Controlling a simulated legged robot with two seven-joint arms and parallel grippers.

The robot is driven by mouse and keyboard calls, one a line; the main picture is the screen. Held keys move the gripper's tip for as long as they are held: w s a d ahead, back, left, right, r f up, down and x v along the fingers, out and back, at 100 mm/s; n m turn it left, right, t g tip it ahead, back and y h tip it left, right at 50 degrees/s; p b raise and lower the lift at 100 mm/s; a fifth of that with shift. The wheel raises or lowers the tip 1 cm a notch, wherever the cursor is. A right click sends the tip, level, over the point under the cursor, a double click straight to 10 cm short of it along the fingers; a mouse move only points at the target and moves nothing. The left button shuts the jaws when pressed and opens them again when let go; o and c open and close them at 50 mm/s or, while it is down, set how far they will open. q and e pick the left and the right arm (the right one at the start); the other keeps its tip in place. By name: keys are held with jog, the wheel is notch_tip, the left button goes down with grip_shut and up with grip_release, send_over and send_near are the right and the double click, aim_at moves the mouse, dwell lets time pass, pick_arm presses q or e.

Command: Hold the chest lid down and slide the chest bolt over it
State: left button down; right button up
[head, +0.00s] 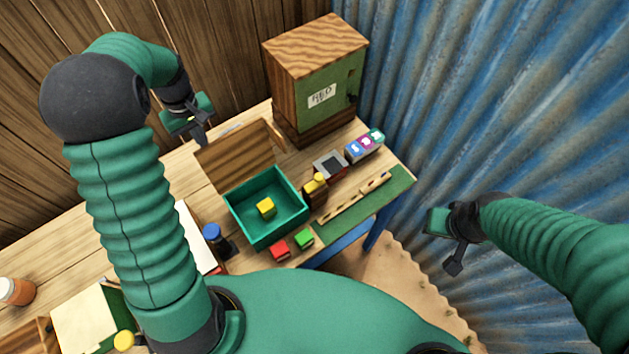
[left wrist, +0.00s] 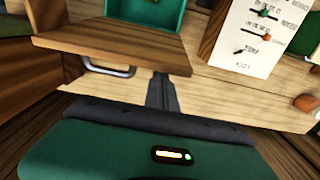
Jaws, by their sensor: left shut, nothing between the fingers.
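The green chest (head: 252,228) stands open on the bench with a yellow cube (head: 266,207) inside. Its brown wooden lid (head: 234,158) is tilted up at the back edge. The left wrist view shows the lid (left wrist: 115,38) with a metal handle (left wrist: 108,69) and part of the green chest (left wrist: 172,14) beyond. My left gripper (head: 201,138) is shut and empty, behind the raised lid. Its fingertips (left wrist: 162,80) appear close to the lid; contact is unclear. A dark block with a yellow knob (head: 318,181) stands right of the chest; whether it is the bolt is unclear. My right gripper (head: 453,266) hangs off the bench's right side.
A tall wood-and-green cabinet (head: 322,95) stands behind right. Red (head: 279,250) and green (head: 304,237) blocks sit before the chest. A blue-topped piece (head: 212,232) is to its left. A white panel with sliders (left wrist: 255,38) shows in the wrist view. A corrugated wall (head: 480,110) bounds the right.

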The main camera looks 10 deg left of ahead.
pick_arm(q)
jog(key=shift+s+d, duration=3.45)
jog(key=shift+d, duration=0.55)
notch_tip(320, 180, up, 7)
jog(key=s+d+p, duration=0.2)
jog(key=p, duration=0.5)
jog(key=shift+d+p, duration=0.15)
jog(key=shift+p, duration=0.25)
jog(key=shift+w, duration=0.1)
notch_tip(320, 180, up, 17)
jog(key=b, duration=0.2)
